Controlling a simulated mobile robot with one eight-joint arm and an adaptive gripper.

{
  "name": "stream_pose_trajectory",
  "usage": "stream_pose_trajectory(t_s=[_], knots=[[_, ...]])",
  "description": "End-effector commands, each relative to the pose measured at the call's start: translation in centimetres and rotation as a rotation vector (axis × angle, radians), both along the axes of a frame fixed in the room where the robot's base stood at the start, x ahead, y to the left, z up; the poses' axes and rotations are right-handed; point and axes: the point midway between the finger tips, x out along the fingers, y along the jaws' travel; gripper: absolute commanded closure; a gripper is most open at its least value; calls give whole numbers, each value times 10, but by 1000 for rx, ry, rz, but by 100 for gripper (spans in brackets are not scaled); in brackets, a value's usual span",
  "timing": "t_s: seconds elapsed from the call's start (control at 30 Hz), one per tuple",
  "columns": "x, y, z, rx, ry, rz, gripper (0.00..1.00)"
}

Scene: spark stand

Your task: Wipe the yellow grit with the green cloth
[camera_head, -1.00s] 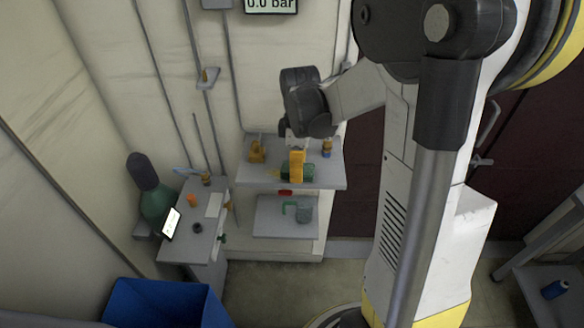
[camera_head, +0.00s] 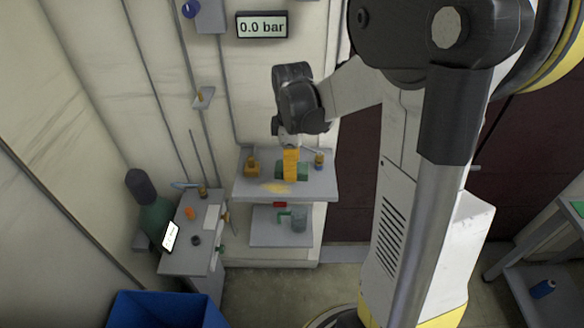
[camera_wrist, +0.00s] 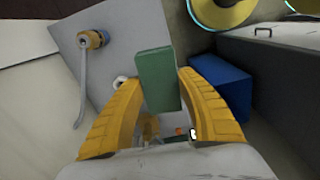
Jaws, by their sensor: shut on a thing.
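My gripper (camera_head: 290,165) has orange-yellow fingers and is shut on the green cloth (camera_head: 304,172), over the upper grey shelf (camera_head: 316,189). In the wrist view the cloth (camera_wrist: 157,78) is a green block between the two fingers. The yellow grit (camera_head: 274,188) is a flat patch on the shelf, to the left of and nearer the front than the cloth. The fingers hide part of the cloth in the head view. I cannot tell whether the cloth touches the shelf.
A yellow fitting (camera_head: 252,166) stands left on the shelf; a small orange-blue item (camera_head: 319,160) stands right. A side table (camera_head: 185,262), green cylinder (camera_head: 155,218) and blue bin (camera_head: 170,310) are at left.

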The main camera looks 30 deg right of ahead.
Motion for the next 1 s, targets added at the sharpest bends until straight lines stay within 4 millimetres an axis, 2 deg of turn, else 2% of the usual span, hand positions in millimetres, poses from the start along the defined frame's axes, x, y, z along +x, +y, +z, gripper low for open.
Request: stream_pose_trajectory(t_s=[0.23, 0.53, 1.0], knots=[[0, 0, 3, 0, 0, 0, 81], [0, 0, 30, 0, 0, 0, 81], [0, 0, 29, 0, 0, 0, 81]])
